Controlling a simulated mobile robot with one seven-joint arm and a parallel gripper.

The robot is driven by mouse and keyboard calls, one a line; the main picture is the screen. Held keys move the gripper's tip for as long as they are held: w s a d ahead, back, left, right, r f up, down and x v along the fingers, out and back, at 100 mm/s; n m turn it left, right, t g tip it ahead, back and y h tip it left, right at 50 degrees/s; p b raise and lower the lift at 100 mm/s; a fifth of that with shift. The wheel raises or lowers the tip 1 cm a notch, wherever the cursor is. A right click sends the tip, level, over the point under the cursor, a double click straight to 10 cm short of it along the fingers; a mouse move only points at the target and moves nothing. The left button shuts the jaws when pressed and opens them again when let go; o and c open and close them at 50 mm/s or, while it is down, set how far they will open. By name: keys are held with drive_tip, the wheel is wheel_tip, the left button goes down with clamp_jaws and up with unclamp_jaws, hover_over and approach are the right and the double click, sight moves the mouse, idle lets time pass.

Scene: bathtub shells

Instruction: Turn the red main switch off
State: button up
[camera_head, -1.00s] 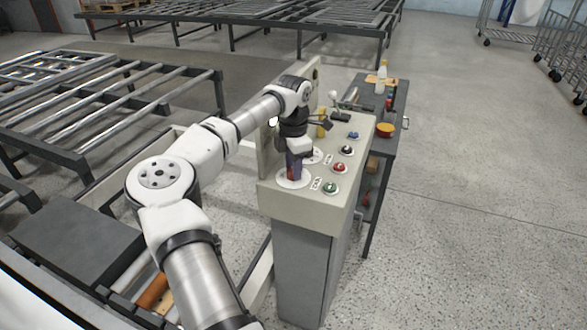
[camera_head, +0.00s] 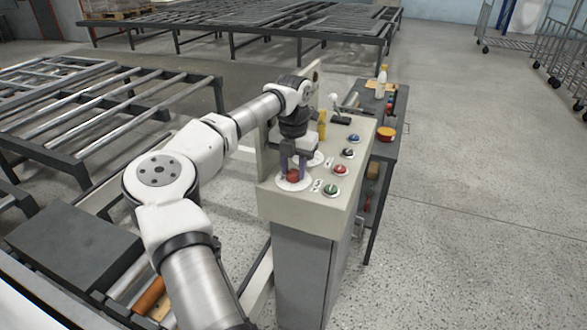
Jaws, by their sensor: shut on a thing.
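The red main switch (camera_head: 293,175) is a round red knob on a white disc at the near left corner of the control panel's top (camera_head: 330,199). My gripper (camera_head: 294,170) points down over it. Its two purple-grey fingers stand on either side of the red knob and are shut on it. The knob shows between the fingers. Any mark that gives the switch's position is too small to read.
Green (camera_head: 331,189), red (camera_head: 340,169), black (camera_head: 348,153) and blue (camera_head: 354,138) buttons line the panel's right side. A yellow lever (camera_head: 322,125) stands behind. A dark side table (camera_head: 397,122) holds a bottle (camera_head: 381,82). Roller conveyors lie left; open floor lies right.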

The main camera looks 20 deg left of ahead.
sight(293, 172)
idle(0.4)
drive_tip(key=o, duration=1)
drive_tip(key=shift+r, duration=0.1)
wheel_tip(293, 172, up, 14)
drive_tip(key=shift+f+b, duration=0.15)
drive_tip(key=shift+b, duration=0.85)
